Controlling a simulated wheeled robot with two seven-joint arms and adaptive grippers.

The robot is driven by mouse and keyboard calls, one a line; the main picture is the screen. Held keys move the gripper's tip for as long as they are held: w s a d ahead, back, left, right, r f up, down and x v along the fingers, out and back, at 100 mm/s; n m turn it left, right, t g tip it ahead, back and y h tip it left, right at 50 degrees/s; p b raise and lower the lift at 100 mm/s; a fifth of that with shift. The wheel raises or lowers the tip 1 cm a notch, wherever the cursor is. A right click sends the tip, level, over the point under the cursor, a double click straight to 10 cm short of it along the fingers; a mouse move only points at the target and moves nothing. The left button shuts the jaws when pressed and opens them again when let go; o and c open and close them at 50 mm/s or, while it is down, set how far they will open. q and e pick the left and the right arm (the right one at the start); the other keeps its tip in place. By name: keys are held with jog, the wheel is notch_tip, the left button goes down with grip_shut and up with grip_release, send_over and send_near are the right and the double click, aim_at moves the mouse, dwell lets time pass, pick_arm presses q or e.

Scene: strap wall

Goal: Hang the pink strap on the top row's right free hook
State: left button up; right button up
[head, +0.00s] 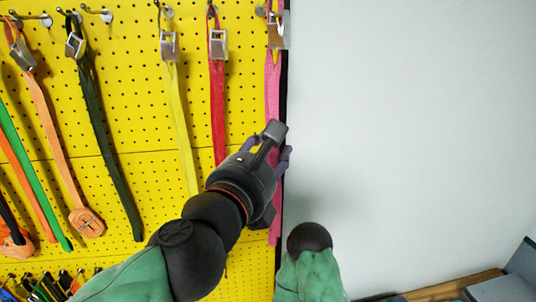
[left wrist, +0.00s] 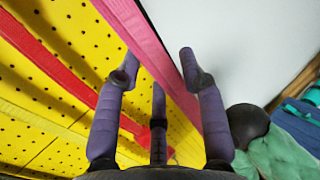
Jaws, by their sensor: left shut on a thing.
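The pink strap (head: 272,92) hangs along the right edge of the yellow pegboard (head: 130,120), its metal buckle (head: 278,32) near the top. A hook plate (head: 261,10) shows just left of its top end; I cannot tell whether the strap is on that hook. My left gripper (head: 277,148) is at the strap's lower half and covers part of it. In the left wrist view the pink strap (left wrist: 142,42) runs between the purple fingers of my left gripper (left wrist: 158,68), which is shut on it. My right gripper is not seen.
Red (head: 217,95), yellow (head: 179,120), dark green (head: 98,140) and orange straps (head: 50,120) hang to the left. One hook (head: 105,15) right of the dark green strap looks bare. A plain pale wall (head: 410,120) lies to the right, with a wooden surface (head: 450,288) low down.

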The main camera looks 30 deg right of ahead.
pick_arm(q)
jog(key=w+d+f+b, duration=0.1)
jog(key=w+d+f, duration=0.1)
jog(key=w, duration=0.5)
jog(key=shift+w+d+b, duration=0.25)
jog(key=shift+w+b, duration=0.05)
jog(key=shift+w, duration=0.1)
dwell(0.7)
jog(key=shift+f, duration=0.15)
dwell(0.5)
jog(key=o, duration=1.2)
